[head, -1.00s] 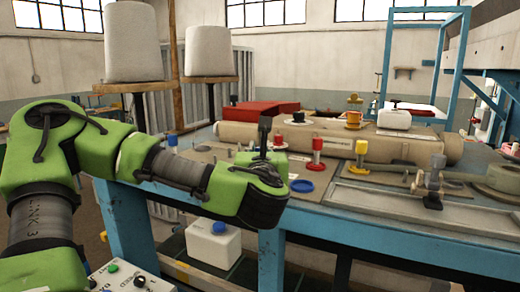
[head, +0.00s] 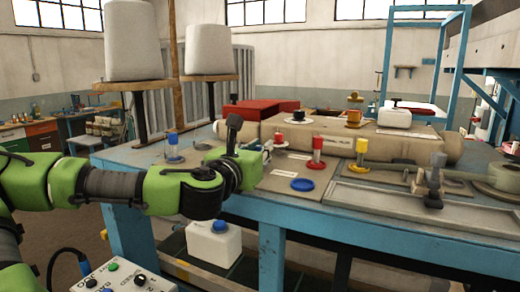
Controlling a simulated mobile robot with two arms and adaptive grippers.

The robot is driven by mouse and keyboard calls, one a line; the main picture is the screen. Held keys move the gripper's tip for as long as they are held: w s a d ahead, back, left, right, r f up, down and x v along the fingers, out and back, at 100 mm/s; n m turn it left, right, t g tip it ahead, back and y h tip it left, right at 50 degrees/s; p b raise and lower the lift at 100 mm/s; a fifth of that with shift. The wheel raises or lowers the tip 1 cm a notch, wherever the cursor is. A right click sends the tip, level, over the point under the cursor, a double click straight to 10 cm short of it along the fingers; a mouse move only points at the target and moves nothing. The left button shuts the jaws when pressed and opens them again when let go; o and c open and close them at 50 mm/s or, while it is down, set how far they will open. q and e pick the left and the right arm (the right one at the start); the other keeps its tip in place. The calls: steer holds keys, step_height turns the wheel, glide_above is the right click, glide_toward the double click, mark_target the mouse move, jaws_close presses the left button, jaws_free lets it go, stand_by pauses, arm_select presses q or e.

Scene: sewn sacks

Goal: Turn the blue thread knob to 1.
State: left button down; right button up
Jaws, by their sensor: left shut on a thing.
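A small blue-topped piece (head: 173,140) stands at the left of the blue table. A flat blue disc (head: 302,185) lies near the table's front edge. I cannot tell which of these is the blue thread knob, and no number marks are readable. My left gripper (head: 265,150) is over the table between them, beside a red-topped piece (head: 279,140). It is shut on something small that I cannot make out. Its fingers are small in view and partly behind my wrist. My right gripper is not in view.
A grey clamp (head: 435,180) stands on a framed panel. A white jug (head: 214,245) is below the table. Two large white cones stand behind.

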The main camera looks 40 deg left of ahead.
arm_select(q)
steer(key=shift+a+f+m+t+h+b, duration=0.1)
steer(key=shift+m+t+h+b, duration=0.25)
steer(key=shift+m+h+b, duration=0.9)
steer(key=shift+a+f+m+t+h+b, duration=0.1)
steer(key=shift+m+t+h+b, duration=0.25)
steer(key=shift+m+h+b, duration=0.9)
steer(key=shift+d+r+m+h+b, duration=0.1)
steer(key=shift+m+h+b, duration=0.35)
steer(key=shift+h, duration=0.85)
steer(key=shift+d+r+m+h+b, duration=0.1)
steer(key=shift+m+h+b, duration=0.35)
steer(key=shift+h, duration=0.85)
steer(key=c, duration=1.9)
jaws_free()
steer(key=s+a, duration=0.1)
steer(key=s, duration=0.7)
steer(key=s+a, duration=0.1)
steer(key=s, duration=0.2)
steer(key=shift+s+a, duration=0.3)
steer(key=shift+s, duration=0.1)
